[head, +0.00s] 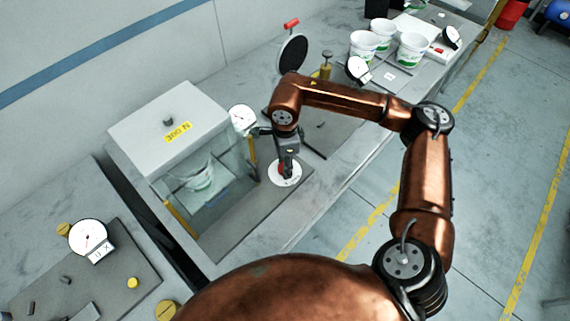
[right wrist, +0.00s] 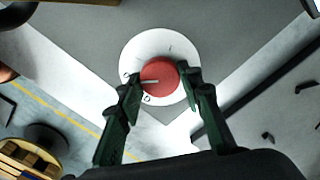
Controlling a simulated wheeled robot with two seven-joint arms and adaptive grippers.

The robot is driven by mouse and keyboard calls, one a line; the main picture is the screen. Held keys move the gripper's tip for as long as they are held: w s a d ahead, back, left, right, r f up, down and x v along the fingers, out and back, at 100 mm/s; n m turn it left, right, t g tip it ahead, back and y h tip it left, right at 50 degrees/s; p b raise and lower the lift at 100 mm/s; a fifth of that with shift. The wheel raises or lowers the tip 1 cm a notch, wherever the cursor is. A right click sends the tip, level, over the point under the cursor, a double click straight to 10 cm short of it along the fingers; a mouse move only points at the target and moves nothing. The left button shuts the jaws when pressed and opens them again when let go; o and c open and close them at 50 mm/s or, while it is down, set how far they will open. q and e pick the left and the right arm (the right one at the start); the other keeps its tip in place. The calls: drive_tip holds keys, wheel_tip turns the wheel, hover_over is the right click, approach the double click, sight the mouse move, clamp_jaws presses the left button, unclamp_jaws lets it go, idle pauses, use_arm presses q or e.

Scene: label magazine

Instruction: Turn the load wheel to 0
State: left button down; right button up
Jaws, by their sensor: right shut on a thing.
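The load wheel is a red knob (right wrist: 161,77) on a round white dial (right wrist: 140,48). In the right wrist view a white line on the knob points left, towards the dial's left edge, where a small mark is partly covered by a finger. Another mark shows below the knob; I cannot read either surely. My right gripper (right wrist: 163,85) has its two dark green fingers on either side of the knob, shut on it. In the head view the gripper (head: 287,165) comes down from above over the white dial (head: 285,180) and hides much of the knob. My left gripper is not in view.
A glass case with a grey lid (head: 166,120) stands left of the dial, with a white tub inside. A round gauge (head: 242,119) stands behind. White tubs (head: 412,48) stand at the far end of the bench. Bench right of the dial is clear.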

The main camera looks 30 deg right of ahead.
drive_tip(key=shift+d, duration=0.1)
drive_tip(key=o, duration=1.1)
wheel_tip(320, 180, up, 12)
